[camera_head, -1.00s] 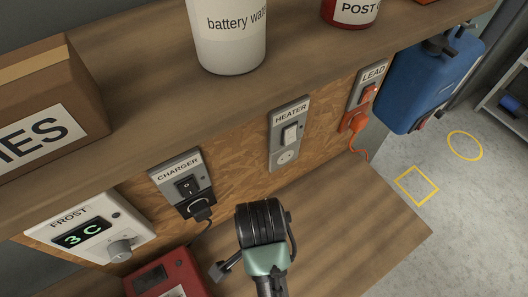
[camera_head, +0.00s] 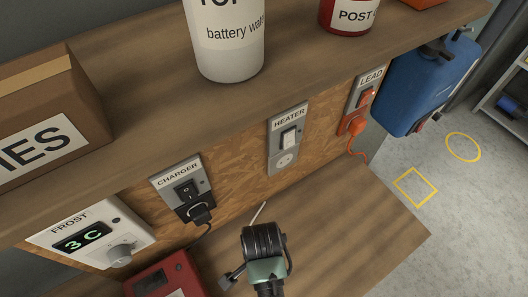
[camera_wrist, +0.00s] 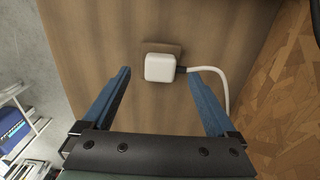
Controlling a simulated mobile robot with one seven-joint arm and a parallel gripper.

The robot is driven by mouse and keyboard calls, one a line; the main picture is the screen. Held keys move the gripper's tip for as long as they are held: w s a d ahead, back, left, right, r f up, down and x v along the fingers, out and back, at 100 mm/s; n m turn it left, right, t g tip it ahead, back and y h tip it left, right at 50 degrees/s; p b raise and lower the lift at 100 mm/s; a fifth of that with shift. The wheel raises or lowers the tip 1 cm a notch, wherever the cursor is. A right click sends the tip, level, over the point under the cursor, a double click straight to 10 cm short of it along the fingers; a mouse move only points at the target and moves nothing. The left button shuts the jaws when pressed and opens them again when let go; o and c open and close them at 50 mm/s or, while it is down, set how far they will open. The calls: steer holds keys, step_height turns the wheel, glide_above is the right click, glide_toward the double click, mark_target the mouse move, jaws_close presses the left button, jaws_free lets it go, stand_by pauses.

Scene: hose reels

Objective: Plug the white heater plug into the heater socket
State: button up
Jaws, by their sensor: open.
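The white heater plug (camera_wrist: 159,68) lies on the wooden bench top, seen in the wrist view between and a little beyond my fingertips. Its white cord (camera_wrist: 225,90) leaves from the right side and curves past the right finger; a short piece of cord shows in the head view (camera_head: 257,214). My gripper (camera_wrist: 160,74) is open and empty, with one blue finger on either side of the plug. The heater socket (camera_head: 285,160) is a round pale outlet under a white switch on the grey HEATER plate (camera_head: 275,150); nothing is plugged into it. The plug is hidden in the head view.
The CHARGER outlet (camera_head: 183,187) holds a black plug, and the LEAD outlet (camera_head: 366,95) an orange one. A red box (camera_head: 165,277) stands at the front left. A shelf (camera_head: 150,110) overhangs the panel. The bench right of my arm (camera_head: 360,215) is clear.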

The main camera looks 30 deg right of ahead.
steer(key=shift+d+f, duration=0.2)
steer(key=shift+f, duration=1.9)
steer(key=c, duration=1.4)
steer(key=shift+o, duration=0.2)
step_height(320, 180, up, 10)
steer(key=shift+w, duration=0.1)
